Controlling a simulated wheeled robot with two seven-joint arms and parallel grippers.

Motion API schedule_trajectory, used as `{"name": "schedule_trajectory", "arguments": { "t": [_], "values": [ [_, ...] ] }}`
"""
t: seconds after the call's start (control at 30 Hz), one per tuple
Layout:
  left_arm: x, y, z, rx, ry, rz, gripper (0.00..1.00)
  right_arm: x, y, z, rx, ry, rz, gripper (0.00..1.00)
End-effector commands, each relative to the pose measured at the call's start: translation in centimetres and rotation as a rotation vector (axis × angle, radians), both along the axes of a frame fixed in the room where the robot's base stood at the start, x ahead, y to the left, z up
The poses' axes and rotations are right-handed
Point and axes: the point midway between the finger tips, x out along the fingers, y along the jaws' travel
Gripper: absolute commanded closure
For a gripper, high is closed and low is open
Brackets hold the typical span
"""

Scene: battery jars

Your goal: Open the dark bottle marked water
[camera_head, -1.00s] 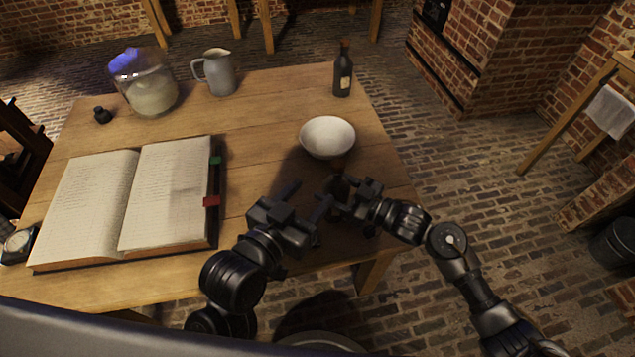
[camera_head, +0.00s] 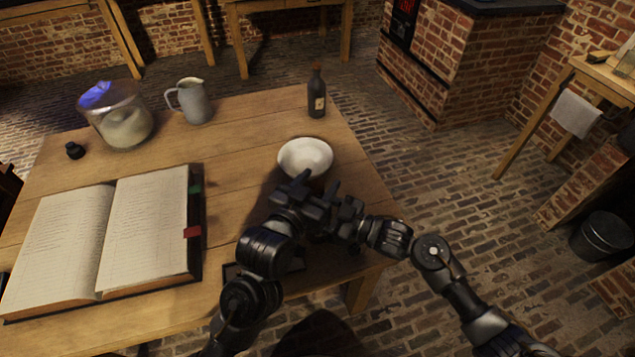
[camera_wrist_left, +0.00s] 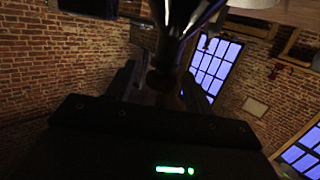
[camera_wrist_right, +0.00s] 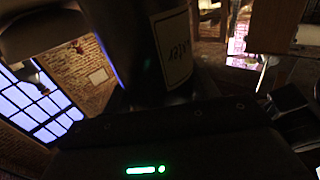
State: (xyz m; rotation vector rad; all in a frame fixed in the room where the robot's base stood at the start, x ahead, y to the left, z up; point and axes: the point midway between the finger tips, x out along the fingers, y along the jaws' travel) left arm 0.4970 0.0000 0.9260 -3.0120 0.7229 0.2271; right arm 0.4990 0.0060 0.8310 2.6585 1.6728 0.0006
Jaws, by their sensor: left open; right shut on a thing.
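The dark bottle (camera_wrist_right: 130,45) with a pale label (camera_wrist_right: 174,46) reading "water" is held in my right gripper (camera_head: 338,212), close up in the right wrist view. In the head view my grippers mostly hide this bottle, just in front of the white bowl. My left gripper (camera_head: 314,192) is open, close beside the right one. In the left wrist view a brownish stopper-like end (camera_wrist_left: 164,84) shows dimly between its fingers; I cannot tell whether they touch it.
A white bowl (camera_head: 305,157) stands just behind my grippers. A second dark bottle (camera_head: 317,98) stands at the table's back right. A jug (camera_head: 195,104), a glass jar (camera_head: 124,122), a small black pot (camera_head: 75,150) and an open book (camera_head: 150,225) occupy the left side.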

Motion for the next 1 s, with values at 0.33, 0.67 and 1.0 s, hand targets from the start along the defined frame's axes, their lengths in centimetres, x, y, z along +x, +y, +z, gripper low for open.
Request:
{"name": "schedule_trajectory", "arguments": {
  "t": [0.33, 0.67, 1.0],
  "values": [
    [0.02, -0.01, 0.01, -0.001, 0.0, 0.0, 0.62, 0.03, -0.04, -0.05, -0.001, 0.0, -0.001, 0.82],
    [0.0, -0.01, 0.0, -0.001, 0.0, 0.0, 1.0, 0.03, -0.05, -0.05, -0.001, 0.0, -0.001, 0.82],
    [0.0, -0.01, 0.04, 0.0, 0.0, 0.0, 1.0, 0.04, -0.05, -0.05, -0.001, 0.0, -0.001, 0.82]
  ]
}}
